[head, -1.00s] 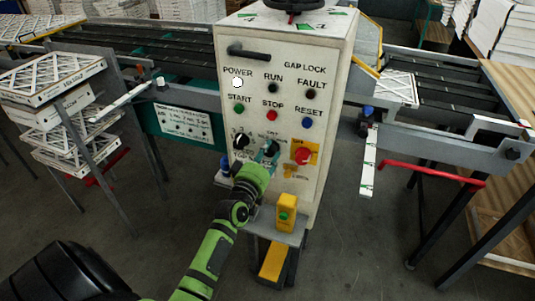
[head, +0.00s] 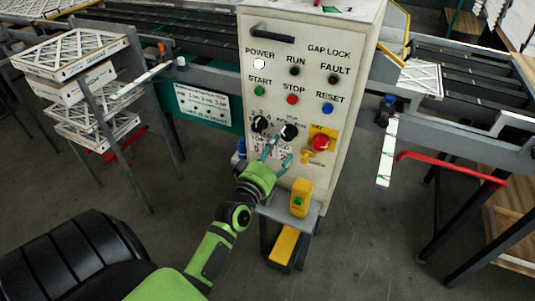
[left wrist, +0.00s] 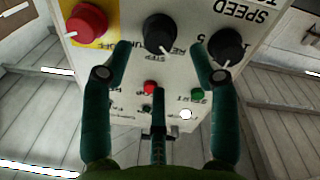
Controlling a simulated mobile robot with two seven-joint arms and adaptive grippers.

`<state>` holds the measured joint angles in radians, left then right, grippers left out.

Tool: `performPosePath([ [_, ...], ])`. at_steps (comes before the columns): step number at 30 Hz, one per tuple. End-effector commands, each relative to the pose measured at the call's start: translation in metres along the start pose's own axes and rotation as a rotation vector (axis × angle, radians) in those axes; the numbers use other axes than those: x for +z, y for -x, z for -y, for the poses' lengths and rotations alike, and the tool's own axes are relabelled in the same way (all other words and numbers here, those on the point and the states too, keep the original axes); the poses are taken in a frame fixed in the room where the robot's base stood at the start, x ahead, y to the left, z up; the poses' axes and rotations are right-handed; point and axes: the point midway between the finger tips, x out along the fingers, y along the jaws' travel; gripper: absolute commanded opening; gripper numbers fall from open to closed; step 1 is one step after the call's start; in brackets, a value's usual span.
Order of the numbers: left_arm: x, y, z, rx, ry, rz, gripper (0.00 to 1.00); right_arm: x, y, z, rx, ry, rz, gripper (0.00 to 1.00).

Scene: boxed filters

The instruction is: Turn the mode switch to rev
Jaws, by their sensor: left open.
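The mode switch (head: 289,132) is a black round knob on the lower part of the white control panel, between the black speed knob (head: 260,124) and the red knob on a yellow plate (head: 320,143). In the left wrist view the mode switch (left wrist: 160,33) shows upside down, with lettering partly readable as REV beside it. I cannot tell its exact setting. My left gripper (head: 278,154) is open and empty, just below the mode switch in the head view. In the left wrist view its teal fingers (left wrist: 160,62) spread to either side of the knob, seemingly clear of it. My right gripper is out of view.
A yellow box with a green button (head: 299,198) stands on a small shelf below the panel. Stacked boxed filters (head: 80,85) lie at the left. A red bar (head: 450,168) juts out at the right. The floor in front is clear.

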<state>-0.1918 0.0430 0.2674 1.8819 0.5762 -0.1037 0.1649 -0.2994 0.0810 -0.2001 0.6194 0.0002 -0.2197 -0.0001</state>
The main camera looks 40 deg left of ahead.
Motion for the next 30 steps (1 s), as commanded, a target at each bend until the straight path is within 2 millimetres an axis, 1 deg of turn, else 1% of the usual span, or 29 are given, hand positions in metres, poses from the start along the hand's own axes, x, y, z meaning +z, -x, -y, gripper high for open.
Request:
performPosePath([
  [1, 0.001, 0.012, 0.001, -0.002, -0.001, 0.002, 0.60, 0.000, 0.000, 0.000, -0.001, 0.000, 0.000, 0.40],
  [3, 0.000, 0.025, 0.001, -0.001, -0.001, 0.001, 0.60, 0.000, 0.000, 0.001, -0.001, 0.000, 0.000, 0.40],
  [6, 0.000, 0.040, 0.001, 0.000, -0.001, 0.000, 0.60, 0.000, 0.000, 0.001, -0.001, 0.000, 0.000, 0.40],
  [10, -0.001, 0.052, 0.000, 0.000, 0.000, -0.002, 0.60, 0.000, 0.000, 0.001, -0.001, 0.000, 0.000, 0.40],
  [15, -0.001, 0.057, 0.000, 0.001, 0.001, -0.003, 0.60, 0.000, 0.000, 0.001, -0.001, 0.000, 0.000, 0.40],
  [30, 0.000, 0.057, 0.000, 0.000, 0.000, -0.001, 0.60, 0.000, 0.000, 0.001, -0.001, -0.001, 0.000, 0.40],
])
